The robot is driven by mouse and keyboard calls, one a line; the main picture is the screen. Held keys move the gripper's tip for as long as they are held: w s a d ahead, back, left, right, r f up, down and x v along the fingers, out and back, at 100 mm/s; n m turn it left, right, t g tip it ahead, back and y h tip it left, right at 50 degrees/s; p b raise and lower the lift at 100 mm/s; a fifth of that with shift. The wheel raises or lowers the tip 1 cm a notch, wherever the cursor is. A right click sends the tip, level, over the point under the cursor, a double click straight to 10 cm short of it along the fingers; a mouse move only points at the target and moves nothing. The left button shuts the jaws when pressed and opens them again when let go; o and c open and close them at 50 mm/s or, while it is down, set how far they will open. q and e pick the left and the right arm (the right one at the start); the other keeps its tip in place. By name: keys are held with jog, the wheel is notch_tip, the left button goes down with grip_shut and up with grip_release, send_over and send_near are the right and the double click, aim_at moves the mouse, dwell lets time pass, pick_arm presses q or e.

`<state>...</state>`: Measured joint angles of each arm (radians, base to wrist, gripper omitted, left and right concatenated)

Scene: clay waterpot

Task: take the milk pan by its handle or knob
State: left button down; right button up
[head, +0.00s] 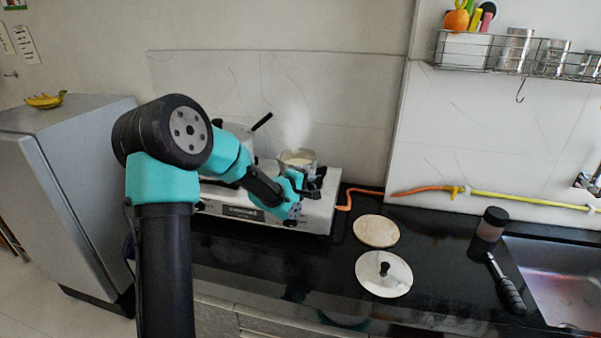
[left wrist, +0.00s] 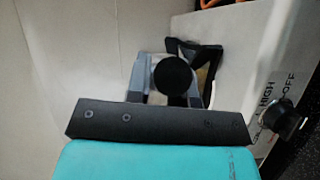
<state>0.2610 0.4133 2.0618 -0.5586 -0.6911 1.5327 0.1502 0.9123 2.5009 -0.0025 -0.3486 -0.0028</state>
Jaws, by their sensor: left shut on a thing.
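The milk pan (head: 297,157) stands on the right side of the stove in the head view, with pale contents and steam rising above it. My left gripper (head: 312,182) is at the pan's front right, shut on its dark handle. In the left wrist view the round black end of the handle (left wrist: 172,76) shows just beyond the gripper's dark bar, with part of the grey pan behind it. The fingertips are small and partly hidden, so the exact contact is not clear. My right gripper is in neither view.
The stove (head: 243,212) also bears a larger pot, partly behind my left arm. A lid with a black knob (head: 383,274) and a round board (head: 376,231) lie on the dark counter. A jar (head: 492,224) and a black-handled tool (head: 507,287) are near the sink.

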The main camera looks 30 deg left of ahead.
pick_arm(q)
jog(key=shift+r, duration=0.85)
notch_tip(320, 180, up, 2)
jog(key=s+d+r, duration=0.1)
jog(key=s+d, duration=0.7)
jog(key=s, duration=0.5)
jog(key=shift+s+d+r, duration=0.2)
jog(key=shift+s, duration=0.15)
jog(key=shift+w+d, duration=0.1)
